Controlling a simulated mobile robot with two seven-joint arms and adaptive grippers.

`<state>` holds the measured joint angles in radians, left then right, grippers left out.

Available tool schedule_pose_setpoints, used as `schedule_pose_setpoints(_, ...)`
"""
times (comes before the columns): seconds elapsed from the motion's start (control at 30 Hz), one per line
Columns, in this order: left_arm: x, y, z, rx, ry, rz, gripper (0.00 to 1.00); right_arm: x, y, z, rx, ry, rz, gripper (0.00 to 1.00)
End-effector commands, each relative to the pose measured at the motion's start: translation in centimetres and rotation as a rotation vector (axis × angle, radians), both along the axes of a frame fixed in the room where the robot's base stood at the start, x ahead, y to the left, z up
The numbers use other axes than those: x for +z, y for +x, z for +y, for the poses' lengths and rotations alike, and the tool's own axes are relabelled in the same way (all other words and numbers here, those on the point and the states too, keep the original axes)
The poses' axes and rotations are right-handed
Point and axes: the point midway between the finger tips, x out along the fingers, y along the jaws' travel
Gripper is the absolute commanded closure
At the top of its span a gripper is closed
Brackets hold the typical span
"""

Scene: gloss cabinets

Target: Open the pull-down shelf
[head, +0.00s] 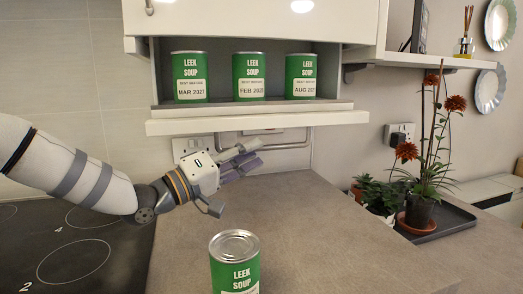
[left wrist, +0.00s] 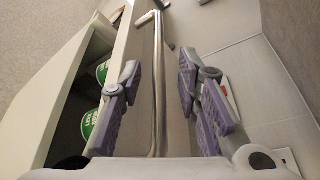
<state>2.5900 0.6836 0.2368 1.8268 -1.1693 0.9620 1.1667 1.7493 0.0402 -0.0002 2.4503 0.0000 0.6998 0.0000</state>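The pull-down shelf (head: 250,104) is inside the wall cabinet, with its white front strip (head: 260,123) level below it. Three green leek soup cans (head: 249,76) stand on it. A steel bar handle (head: 291,145) hangs under the shelf. My left gripper (head: 250,157) is just below the shelf, beside the handle. In the left wrist view, the handle (left wrist: 158,110) runs between the open purple-padded fingers, with gaps on both sides. No contact shows. My right gripper is in neither view.
Another soup can (head: 235,262) stands on the grey worktop (head: 300,225) in front. A black hob (head: 75,250) is at left. Potted plants (head: 420,210) on a dark tray stand at right. The middle of the worktop is clear. Wall sockets (head: 190,146) are behind my left gripper.

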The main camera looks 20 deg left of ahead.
Motion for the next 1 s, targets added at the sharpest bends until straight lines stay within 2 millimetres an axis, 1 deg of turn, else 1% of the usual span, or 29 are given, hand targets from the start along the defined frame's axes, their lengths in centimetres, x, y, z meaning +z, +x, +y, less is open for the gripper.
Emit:
schedule_pose_setpoints(0.03,-0.2,0.8,-0.7,-0.003,0.001,0.003,0.69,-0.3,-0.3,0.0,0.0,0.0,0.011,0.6)
schedule_pose_setpoints(0.1,0.2,1.6,-1.2,-0.001,0.002,0.002,0.69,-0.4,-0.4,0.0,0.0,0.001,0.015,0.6)
schedule_pose_setpoints(0.2,0.6,2.2,-1.7,-0.001,0.001,0.0,0.69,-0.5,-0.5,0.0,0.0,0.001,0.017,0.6)
schedule_pose_setpoints(0.47,0.9,2.4,-1.8,0.0,0.0,-0.004,0.69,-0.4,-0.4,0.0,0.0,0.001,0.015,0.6)
schedule_pose_setpoints(0.5,0.9,2.4,-1.8,0.0,0.0,-0.004,0.74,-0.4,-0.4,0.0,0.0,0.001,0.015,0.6)
schedule_pose_setpoints(0.57,0.9,2.4,-1.8,0.0,0.0,-0.004,0.87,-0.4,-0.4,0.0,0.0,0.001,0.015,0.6)
schedule_pose_setpoints(0.6,0.9,2.4,-1.8,0.0,0.0,-0.004,0.97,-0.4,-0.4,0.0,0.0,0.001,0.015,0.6)
schedule_pose_setpoints(0.63,0.9,2.4,-1.8,0.0,0.0,-0.004,1.0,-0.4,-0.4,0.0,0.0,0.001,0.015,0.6)
schedule_pose_setpoints(0.87,0.8,2.4,-1.8,0.0,-0.001,-0.003,1.0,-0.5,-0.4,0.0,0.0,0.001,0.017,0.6)
schedule_pose_setpoints(0.97,-0.2,3.1,-1.8,0.0,0.0,0.004,1.0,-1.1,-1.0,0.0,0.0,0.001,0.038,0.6)
schedule_pose_setpoints(1.0,-1.0,3.7,-1.8,0.0,0.0,0.01,1.0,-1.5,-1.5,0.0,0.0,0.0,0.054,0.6)
